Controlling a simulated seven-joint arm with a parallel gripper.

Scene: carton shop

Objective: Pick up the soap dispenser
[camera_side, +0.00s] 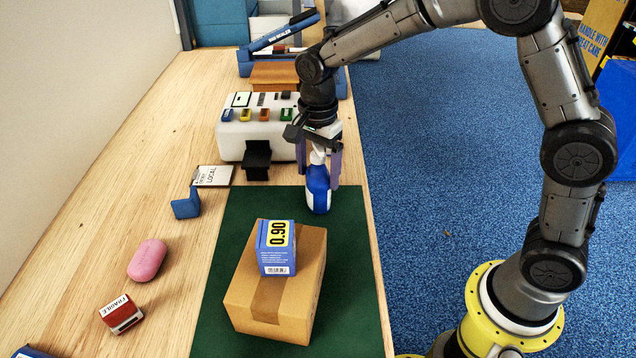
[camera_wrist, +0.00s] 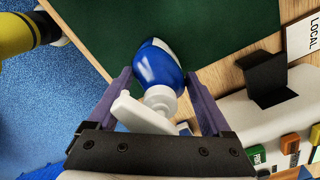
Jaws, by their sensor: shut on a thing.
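The soap dispenser (camera_side: 318,190) is a blue and white bottle with a white pump top, at the far right corner of the green mat (camera_side: 232,215). My gripper (camera_side: 321,172) comes down on it from above, with one purple finger on either side, and is shut on it. The bottle looks upright, its base at or close to the mat; I cannot tell if it touches.
A cardboard box (camera_side: 300,290) with a blue price-marked carton (camera_side: 268,262) on top stands nearer on the mat. A white machine with coloured buttons (camera_side: 235,138) is just left of my gripper. The table's edge is close right.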

